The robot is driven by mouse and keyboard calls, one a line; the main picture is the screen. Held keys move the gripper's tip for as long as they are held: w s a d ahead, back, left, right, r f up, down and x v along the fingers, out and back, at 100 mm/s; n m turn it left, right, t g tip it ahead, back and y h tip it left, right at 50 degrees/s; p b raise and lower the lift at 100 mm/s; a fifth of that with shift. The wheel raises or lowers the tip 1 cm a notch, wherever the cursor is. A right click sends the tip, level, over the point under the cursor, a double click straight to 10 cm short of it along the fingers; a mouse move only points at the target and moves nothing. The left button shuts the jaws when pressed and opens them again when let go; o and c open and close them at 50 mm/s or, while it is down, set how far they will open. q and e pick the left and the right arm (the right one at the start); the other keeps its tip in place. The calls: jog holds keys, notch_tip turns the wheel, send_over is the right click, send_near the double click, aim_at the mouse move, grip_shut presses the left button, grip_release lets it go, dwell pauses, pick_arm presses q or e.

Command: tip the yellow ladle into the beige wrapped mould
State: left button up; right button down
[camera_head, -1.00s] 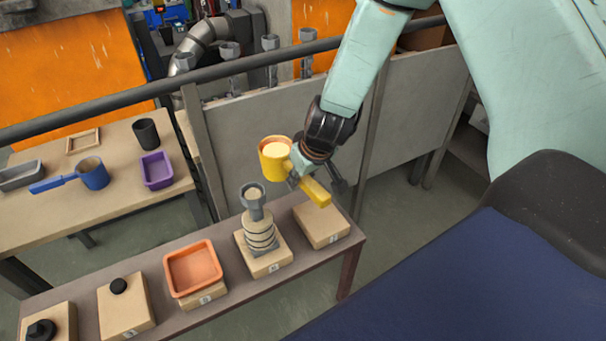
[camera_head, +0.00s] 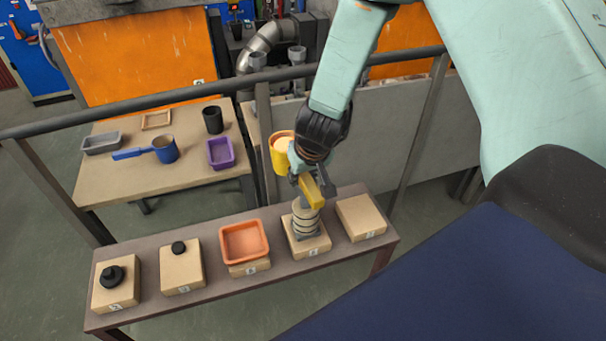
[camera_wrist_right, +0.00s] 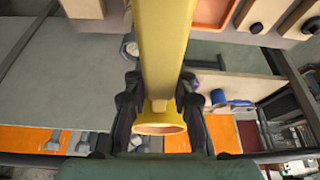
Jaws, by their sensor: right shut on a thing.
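The yellow ladle (camera_head: 281,160) is held by its handle in my right gripper (camera_head: 310,186). Its cup has a pale filling and an orange-brown rim, and looks roughly upright in the head view. In the right wrist view the handle (camera_wrist_right: 165,50) runs between the fingers, with the cup (camera_wrist_right: 161,121) beyond them. The beige wrapped mould (camera_head: 306,222) stands on a block on the bench, banded with dark rings. The gripper and ladle handle cover its grey top cup. The ladle cup shows up and left of the mould. My left gripper is not in view.
The narrow bench (camera_head: 170,308) also holds an orange tray (camera_head: 245,242), blocks with black knobs, and an empty block (camera_head: 361,217) right of the mould. A rail (camera_head: 200,92) runs behind. A table beyond has a blue ladle (camera_head: 165,150), purple tray (camera_head: 220,153) and black cup (camera_head: 213,119).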

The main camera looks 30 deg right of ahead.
jog(key=shift+w+a, duration=0.2)
jog(key=shift+a, duration=0.1)
jog(key=shift+r, duration=0.15)
jog(key=shift+s+d+f+m, duration=0.2)
jog(key=shift+s+d+m, duration=0.1)
jog(key=shift+d, duration=0.15)
jog(key=shift+d+f+b, duration=0.2)
jog(key=shift+b, duration=0.15)
jog(key=shift+w+f, duration=0.1)
jog(key=shift+f, duration=0.15)
jog(key=shift+w+a+f+b, duration=0.2)
jog(key=shift+a+f+b, duration=0.2)
jog(key=shift+b, duration=0.35)
pick_arm(q)
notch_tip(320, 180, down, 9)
jog(key=b, duration=0.7)
pick_arm(e)
jog(key=shift+f+y, duration=0.8)
jog(key=shift+f, duration=0.55)
